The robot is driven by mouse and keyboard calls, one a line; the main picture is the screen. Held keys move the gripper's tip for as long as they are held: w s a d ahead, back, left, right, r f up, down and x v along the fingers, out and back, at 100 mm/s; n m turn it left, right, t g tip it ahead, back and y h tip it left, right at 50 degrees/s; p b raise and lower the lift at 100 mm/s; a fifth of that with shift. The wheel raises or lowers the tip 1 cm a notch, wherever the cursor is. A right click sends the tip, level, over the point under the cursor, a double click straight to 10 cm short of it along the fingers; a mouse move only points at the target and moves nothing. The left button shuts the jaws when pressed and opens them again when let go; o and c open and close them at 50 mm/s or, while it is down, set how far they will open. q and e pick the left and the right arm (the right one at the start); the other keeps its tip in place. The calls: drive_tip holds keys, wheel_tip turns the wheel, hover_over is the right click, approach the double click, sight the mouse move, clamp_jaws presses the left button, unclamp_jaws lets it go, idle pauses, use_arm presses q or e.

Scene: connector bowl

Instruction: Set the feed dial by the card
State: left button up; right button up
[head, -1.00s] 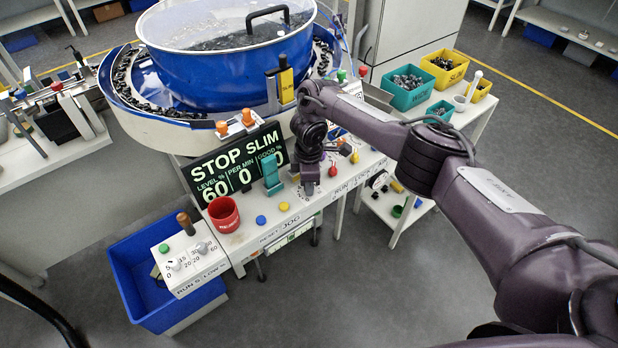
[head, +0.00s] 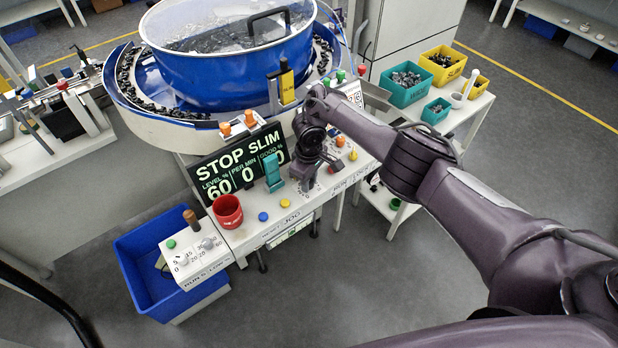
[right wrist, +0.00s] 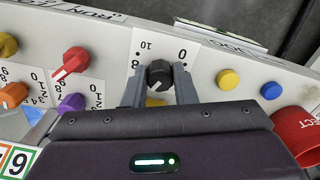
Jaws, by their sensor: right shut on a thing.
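My right gripper (head: 312,184) reaches down to the front panel of the feeder bench. In the right wrist view its two fingers (right wrist: 159,82) are shut on a black dial knob (right wrist: 159,72), one finger on each side. The white scale plate (right wrist: 168,48) around the knob shows 0, 8 and 10; the pointer is hard to read. A card with large coloured-framed figures (right wrist: 16,160) is partly in view at the lower left of the wrist view; it also shows behind my arm in the head view (head: 353,92). My left gripper is not in view.
Red (right wrist: 71,64), orange (right wrist: 14,95) and purple (right wrist: 71,104) knobs sit beside the black one. Yellow (right wrist: 228,79) and blue (right wrist: 271,90) buttons and a red cup (head: 228,211) are on the other side. The display (head: 240,160) reads STOP SLIM, 60, 0.

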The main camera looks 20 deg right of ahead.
drive_tip(key=shift+w+r, duration=0.15)
drive_tip(key=shift+w, duration=0.05)
drive_tip(key=o, duration=0.8)
drive_tip(key=shift+o, duration=0.9)
drive_tip(key=shift+s, duration=0.1)
wheel_tip(320, 180, up, 8)
drive_tip(key=shift+f+p, duration=0.15)
drive_tip(key=shift+p, duration=0.6)
